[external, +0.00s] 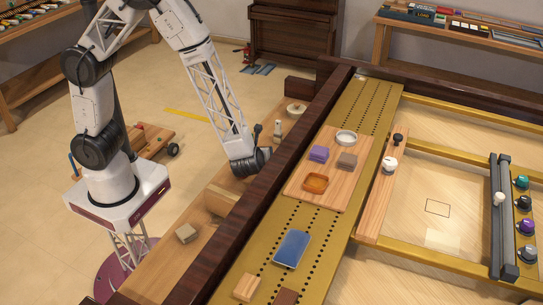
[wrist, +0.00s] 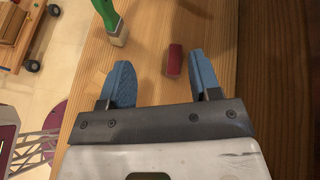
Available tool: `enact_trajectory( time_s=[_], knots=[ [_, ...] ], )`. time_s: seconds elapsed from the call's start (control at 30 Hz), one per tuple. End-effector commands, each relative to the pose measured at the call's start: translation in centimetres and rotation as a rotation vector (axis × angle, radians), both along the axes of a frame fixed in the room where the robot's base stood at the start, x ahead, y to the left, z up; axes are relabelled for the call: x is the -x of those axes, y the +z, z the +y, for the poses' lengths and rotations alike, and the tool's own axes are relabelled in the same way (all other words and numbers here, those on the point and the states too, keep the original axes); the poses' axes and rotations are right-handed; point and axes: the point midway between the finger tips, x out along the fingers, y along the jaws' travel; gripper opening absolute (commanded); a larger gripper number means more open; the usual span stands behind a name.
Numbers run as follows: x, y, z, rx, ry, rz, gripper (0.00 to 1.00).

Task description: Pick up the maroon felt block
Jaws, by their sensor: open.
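The maroon felt block (wrist: 174,60) lies on the wooden bench top in the wrist view, right of centre and beyond my gripper's frame. My gripper (wrist: 158,80) is open and empty, with two blue-padded fingers spread apart. The block is in the gap between the fingers as seen, closer to the right finger; I cannot tell the height above it. In the external view my gripper (external: 262,158) is low over the bench beside the dark wooden rail. I cannot make out the maroon block there.
A green-handled brush (wrist: 112,22) stands left of the block. A dark rail (external: 265,190) borders the bench (external: 160,272) on the right.

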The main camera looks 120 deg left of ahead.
Motion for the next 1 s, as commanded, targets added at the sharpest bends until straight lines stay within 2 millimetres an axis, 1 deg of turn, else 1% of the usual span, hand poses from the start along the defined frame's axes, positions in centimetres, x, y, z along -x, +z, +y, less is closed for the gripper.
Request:
enact_trajectory(
  time_s=[0.03,0.2,0.3,0.4,0.53,1.0],
  knots=[
    [-0.2,-1.4,0.6,-0.007,-0.025,0.03,0.57],
    [-1.1,-5.0,2.0,-0.029,-0.115,0.111,0.57],
    [-1.4,-6.6,2.6,-0.039,-0.155,0.144,0.57],
    [-1.5,-7.7,3.0,-0.044,-0.181,0.167,0.57],
    [-1.7,-8.3,3.2,-0.047,-0.196,0.179,0.57],
    [-1.7,-8.4,3.4,-0.047,-0.199,0.18,0.57]
  ],
)
